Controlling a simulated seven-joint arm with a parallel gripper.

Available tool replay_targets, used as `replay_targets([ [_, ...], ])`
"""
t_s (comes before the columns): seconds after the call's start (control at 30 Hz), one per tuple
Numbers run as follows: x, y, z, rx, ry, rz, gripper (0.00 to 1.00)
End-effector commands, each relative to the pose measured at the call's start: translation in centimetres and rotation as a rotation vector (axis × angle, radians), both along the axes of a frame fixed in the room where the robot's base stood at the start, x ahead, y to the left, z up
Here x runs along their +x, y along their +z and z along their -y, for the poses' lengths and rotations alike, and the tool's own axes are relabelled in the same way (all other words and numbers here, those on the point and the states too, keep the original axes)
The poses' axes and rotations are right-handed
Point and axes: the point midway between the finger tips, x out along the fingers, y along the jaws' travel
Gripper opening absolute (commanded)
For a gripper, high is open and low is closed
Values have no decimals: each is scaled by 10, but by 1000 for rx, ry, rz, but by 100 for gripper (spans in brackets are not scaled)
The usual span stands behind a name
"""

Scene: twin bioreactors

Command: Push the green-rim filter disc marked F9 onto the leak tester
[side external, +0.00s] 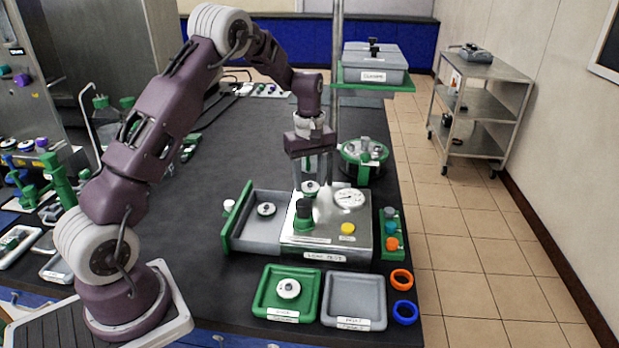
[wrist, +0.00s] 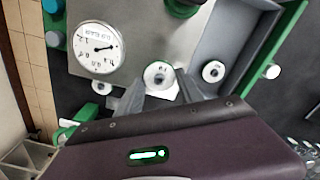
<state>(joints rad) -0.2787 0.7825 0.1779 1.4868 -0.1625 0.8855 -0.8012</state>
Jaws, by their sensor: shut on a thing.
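The leak tester (side external: 325,253) is a grey box with a round gauge (side external: 349,198), a yellow button (side external: 348,229) and a green fitting (side external: 303,212). My gripper (side external: 310,178) points down at its back edge. Its fingers are shut on a white filter disc (wrist: 158,75), whose mark is too small to read for certain; this disc also shows in the side view (side external: 310,188). Whether it touches the tester cannot be told. A second white disc (side external: 266,209) lies in the grey drawer-like tray left of the tester. A third (side external: 288,288) lies in the green tray.
The green tray (side external: 262,306) and an empty grey tray (side external: 354,318) stand in front of the tester. Orange (side external: 401,279) and blue (side external: 405,312) rings lie at their right. A green-based round device (side external: 362,172) stands close behind. Colored caps (side external: 391,243) line the tester's right side.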

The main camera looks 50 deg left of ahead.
Motion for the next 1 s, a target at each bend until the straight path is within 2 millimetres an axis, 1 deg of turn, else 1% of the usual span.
replay_targets([
  [0.13, 0, -3, 0, 0, 0, 0, 6],
  [0.97, 0, -6, 0, 0, 0, 0, 6],
  [1.0, 0, -6, 0, 0, 0, 0, 50],
])
